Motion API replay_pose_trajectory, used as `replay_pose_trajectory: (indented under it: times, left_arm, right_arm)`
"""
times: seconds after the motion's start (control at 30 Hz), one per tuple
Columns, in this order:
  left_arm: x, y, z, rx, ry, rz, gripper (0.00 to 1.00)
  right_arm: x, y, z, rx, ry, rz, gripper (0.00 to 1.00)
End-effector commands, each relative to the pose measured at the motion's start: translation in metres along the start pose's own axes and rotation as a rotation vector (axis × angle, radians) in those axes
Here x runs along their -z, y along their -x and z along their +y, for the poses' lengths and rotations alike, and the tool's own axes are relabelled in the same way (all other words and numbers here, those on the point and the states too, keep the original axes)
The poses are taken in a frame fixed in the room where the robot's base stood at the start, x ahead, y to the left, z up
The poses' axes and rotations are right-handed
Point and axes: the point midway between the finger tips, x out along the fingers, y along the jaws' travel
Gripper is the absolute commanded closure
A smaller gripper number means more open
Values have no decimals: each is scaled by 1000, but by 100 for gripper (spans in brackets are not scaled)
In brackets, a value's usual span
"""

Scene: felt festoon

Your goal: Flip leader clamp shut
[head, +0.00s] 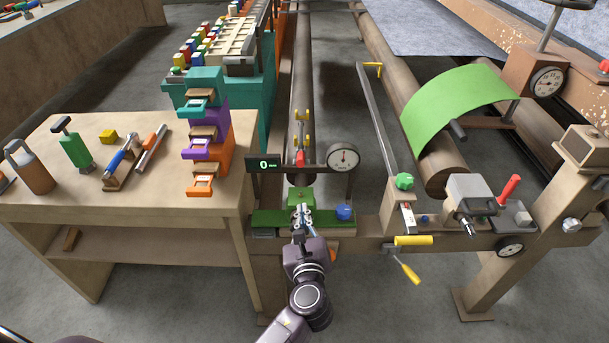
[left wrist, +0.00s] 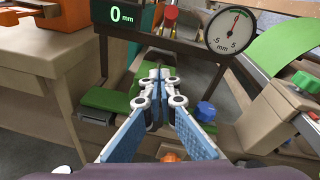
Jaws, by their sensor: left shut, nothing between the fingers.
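My left gripper (head: 302,212) is shut and empty, its fingertips together over the green plate at the front beam. In the left wrist view its blue-padded fingers (left wrist: 158,78) meet in front of a green block (left wrist: 137,82) and hide part of it. The block (head: 300,196) also shows in the head view; touching or apart, I cannot tell. A red-tipped fitting (head: 300,158) with yellow parts stands behind it by the roller. I cannot tell which part is the leader clamp. My right gripper is not in view.
A gauge bar with a black display (head: 264,163) reading 0 mm and a dial (head: 343,158) spans just behind the gripper. A blue knob (head: 344,212) is close on the right. A wooden bench (head: 130,200) with tools stands left. Open floor lies in front.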

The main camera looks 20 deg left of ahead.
Motion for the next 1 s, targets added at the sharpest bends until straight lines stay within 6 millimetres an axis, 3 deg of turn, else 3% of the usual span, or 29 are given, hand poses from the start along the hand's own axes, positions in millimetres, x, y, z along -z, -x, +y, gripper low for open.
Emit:
replay_pose_trajectory:
  times: [0.13,0.57,0.77,1.0]
  left_arm:
    - [-5,-1,-13,28,-83,-28,100]
    - [-7,-7,-14,29,-88,-31,100]
    - [-8,-38,-15,29,-89,-32,100]
    - [-9,-91,-16,28,-88,-31,100]
  right_arm:
    - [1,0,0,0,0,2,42]
    - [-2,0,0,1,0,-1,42]
    - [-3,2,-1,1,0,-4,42]
    - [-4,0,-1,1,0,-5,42]
